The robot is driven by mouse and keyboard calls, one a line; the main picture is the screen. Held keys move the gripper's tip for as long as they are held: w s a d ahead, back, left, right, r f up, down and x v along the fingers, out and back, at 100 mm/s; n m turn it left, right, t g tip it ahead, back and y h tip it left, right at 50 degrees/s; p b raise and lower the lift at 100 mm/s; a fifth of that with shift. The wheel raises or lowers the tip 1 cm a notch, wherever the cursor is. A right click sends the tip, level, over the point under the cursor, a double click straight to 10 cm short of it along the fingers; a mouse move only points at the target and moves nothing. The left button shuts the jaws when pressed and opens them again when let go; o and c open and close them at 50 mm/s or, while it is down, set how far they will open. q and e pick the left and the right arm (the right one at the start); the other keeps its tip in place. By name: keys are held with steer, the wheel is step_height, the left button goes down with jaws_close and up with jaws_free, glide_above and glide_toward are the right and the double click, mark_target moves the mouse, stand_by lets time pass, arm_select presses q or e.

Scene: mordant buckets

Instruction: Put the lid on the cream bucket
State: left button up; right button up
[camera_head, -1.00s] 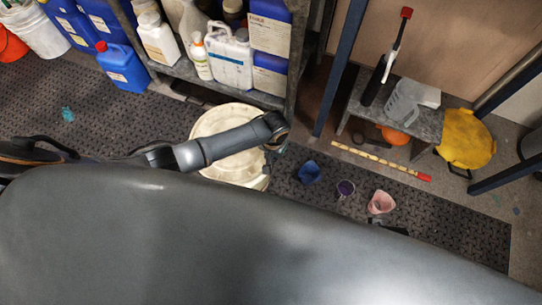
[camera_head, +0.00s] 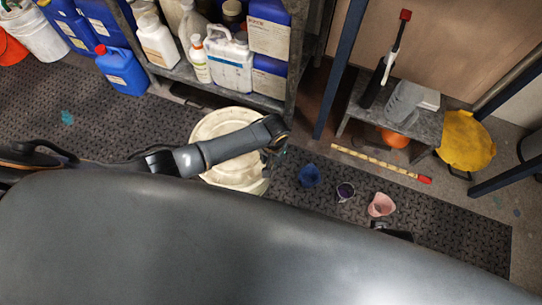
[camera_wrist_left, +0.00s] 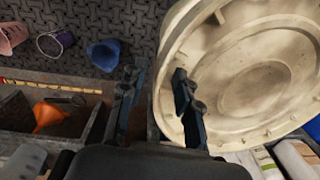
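The cream bucket (camera_head: 243,187) stands on the dark mat, mostly hidden under a round cream disc (camera_head: 215,127) that looks like its lid. My left arm crosses over them. My left gripper (camera_head: 273,150) is at the right edge of the disc. In the left wrist view my left gripper (camera_wrist_left: 156,78) has its two fingers apart. The ribbed cream disc (camera_wrist_left: 255,85) fills the right side there, behind the right finger, its edge showing between the fingers. I cannot tell whether a finger touches it or how it sits on the bucket.
A shelf (camera_head: 215,84) with bottles and jugs stands close behind the bucket. Blue (camera_head: 310,175), purple (camera_head: 345,191) and pink (camera_head: 381,205) cups sit to the right. A dark part (camera_head: 392,231), perhaps my right gripper, shows beside the pink cup.

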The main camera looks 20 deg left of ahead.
arm_select(q)
step_height(320, 180, up, 12)
steer(key=shift+d, duration=0.3)
arm_select(e)
steer(key=shift+w+a+r, duration=0.15)
steer(key=shift+w, duration=0.05)
arm_select(q)
steer(key=shift+f, duration=0.1)
steer(key=s+a+f+p, duration=0.3)
steer(key=s+p, duration=0.3)
steer(key=s, duration=0.5)
steer(key=s+a+f+p, duration=0.4)
steer(key=s+f+p, duration=0.2)
steer(key=s, duration=0.6)
steer(key=s+a+f+t+p, duration=0.1)
steer(key=s+a+f+p, duration=0.3)
steer(key=s, duration=0.7)
steer(key=shift+s+a+f+h+p, duration=0.3)
steer(key=shift+f+p, duration=0.35)
steer(key=shift+p, duration=0.6)
arm_select(e)
steer(key=s+d+f, duration=0.1)
steer(key=s+f, duration=0.3)
steer(key=s, duration=0.5)
steer(key=s+d+f+g, duration=0.1)
steer(key=s+d+f, duration=0.1)
steer(key=s, duration=0.8)
steer(key=shift+s+d+f+g, duration=0.15)
steer(key=shift+s+f+g, duration=0.15)
steer(key=shift+f, duration=0.55)
